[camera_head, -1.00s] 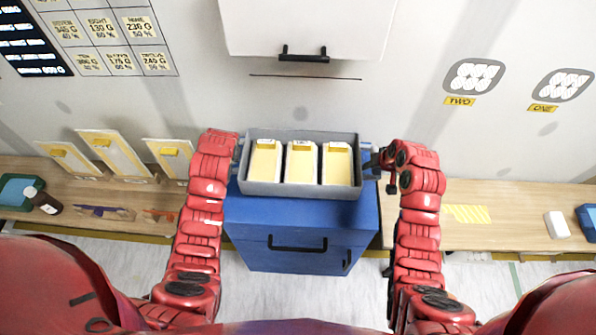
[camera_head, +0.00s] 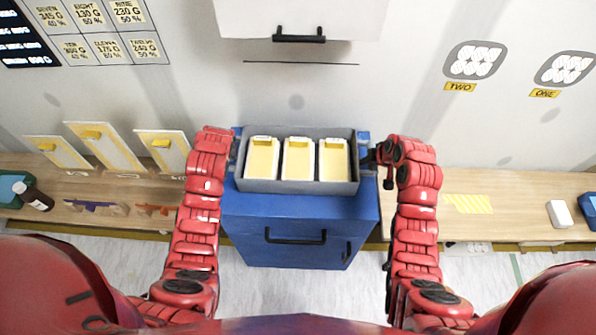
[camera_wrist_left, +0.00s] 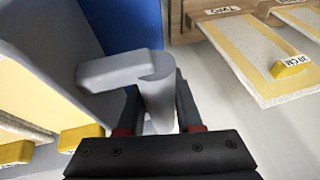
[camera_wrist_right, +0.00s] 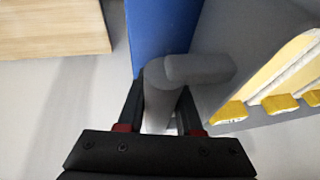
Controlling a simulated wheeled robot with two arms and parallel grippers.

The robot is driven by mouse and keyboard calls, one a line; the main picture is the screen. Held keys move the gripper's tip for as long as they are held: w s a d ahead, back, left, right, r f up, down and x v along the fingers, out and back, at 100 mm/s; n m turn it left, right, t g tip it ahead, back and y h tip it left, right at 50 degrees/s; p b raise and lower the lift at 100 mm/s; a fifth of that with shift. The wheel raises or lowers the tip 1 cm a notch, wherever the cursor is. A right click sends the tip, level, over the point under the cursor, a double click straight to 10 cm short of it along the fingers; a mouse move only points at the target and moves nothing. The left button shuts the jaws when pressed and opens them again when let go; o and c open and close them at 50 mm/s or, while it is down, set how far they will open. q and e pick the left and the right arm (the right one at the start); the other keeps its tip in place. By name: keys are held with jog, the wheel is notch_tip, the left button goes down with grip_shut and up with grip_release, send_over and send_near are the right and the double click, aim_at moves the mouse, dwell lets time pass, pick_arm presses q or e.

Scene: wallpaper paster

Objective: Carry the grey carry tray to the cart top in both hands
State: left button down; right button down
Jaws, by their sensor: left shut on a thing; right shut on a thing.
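The grey carry tray (camera_head: 300,187) is level in the middle of the head view, over the blue cart top (camera_head: 300,206). It holds three white, yellow-faced pieces (camera_head: 298,160) side by side. My left gripper (camera_wrist_left: 158,115) is shut on the tray's left handle (camera_wrist_left: 155,85), a grey bar. My right gripper (camera_wrist_right: 160,112) is shut on the tray's right handle (camera_wrist_right: 165,85); it shows at the tray's right end in the head view (camera_head: 374,158). I cannot tell whether the tray's underside touches the cart top.
A wooden bench runs along the wall on both sides, with yellow-striped boards (camera_head: 105,145) and a dark bottle (camera_head: 36,198) at left. A white block (camera_head: 559,214) lies at right. A white cabinet with a black handle (camera_head: 299,38) hangs above the tray.

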pick_arm(q)
jog(key=shift+f, duration=0.5)
pick_arm(e)
jog(key=shift+f, duration=0.45)
pick_arm(q)
jog(key=c, duration=1)
grip_release()
jog(key=shift+b, duration=0.3)
pick_arm(e)
jog(key=c, duration=1)
grip_release()
pick_arm(q)
jog(key=o, duration=0.4)
jog(key=shift+r, duration=0.1)
pick_arm(e)
jog(key=o, duration=0.4)
pick_arm(q)
jog(key=v, duration=0.8)
jog(key=shift+s, duration=0.1)
pick_arm(e)
jog(key=shift+v, duration=6.05)
jog(key=shift+s, duration=0.1)
